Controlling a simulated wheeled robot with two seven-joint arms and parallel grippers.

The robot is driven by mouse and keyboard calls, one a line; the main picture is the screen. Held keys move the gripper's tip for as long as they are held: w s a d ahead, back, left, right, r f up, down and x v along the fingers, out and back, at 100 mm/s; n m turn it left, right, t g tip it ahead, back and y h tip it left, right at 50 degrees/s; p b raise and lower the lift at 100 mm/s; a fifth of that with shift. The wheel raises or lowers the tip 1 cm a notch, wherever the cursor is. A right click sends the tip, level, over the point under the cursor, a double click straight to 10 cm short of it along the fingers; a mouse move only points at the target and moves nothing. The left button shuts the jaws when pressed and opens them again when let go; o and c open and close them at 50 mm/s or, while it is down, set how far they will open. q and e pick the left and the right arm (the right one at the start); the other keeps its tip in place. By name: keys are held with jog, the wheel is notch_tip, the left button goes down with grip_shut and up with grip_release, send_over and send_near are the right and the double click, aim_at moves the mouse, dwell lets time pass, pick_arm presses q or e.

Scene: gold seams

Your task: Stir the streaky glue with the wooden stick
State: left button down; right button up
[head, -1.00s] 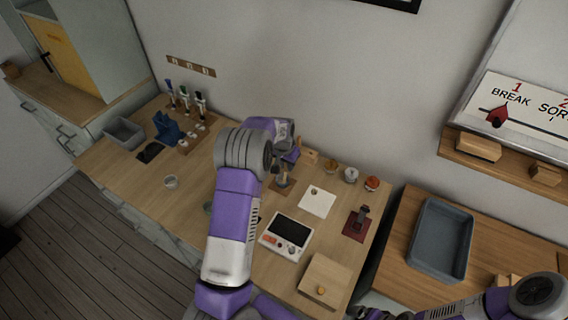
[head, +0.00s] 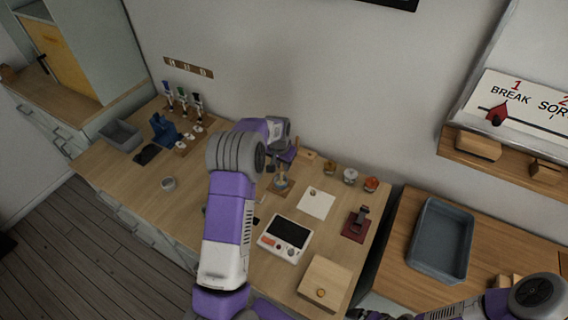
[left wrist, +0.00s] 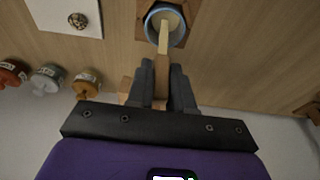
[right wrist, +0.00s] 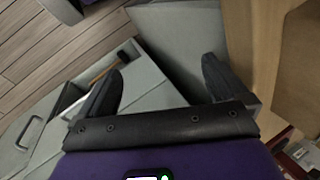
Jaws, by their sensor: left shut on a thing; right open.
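My left gripper (left wrist: 161,78) is shut on a wooden stick (left wrist: 163,48). In the left wrist view the stick reaches down into a small cup with a blue rim (left wrist: 149,32), and its tip is in the pale yellowish glue (left wrist: 172,18). Streaks in the glue are too small to make out. In the head view the left gripper (head: 284,156) is above the cup (head: 281,181), partly hidden by my arm. My right gripper (right wrist: 162,80) is open and empty, away from the cup.
A white card (head: 317,203), a device with a dark screen (head: 285,238), a wooden box (head: 325,284) and a dark red stand (head: 356,224) are right of the cup. Small jars (head: 350,176) stand behind. A grey tray (head: 441,240) is on the right-hand table.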

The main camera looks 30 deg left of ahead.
pick_arm(q)
jog(key=shift+r, duration=0.15)
jog(key=shift+w+r+p, duration=0.25)
jog(key=shift+r+p, duration=0.55)
jog(key=shift+r, duration=0.25)
jog(key=shift+w+r+p, duration=0.2)
jog(key=shift+r+p, duration=0.55)
jog(key=shift+r, duration=0.3)
jog(key=shift+r+p, duration=1.65)
jog(key=shift+r, duration=0.95)
jog(key=shift+f, duration=0.1)
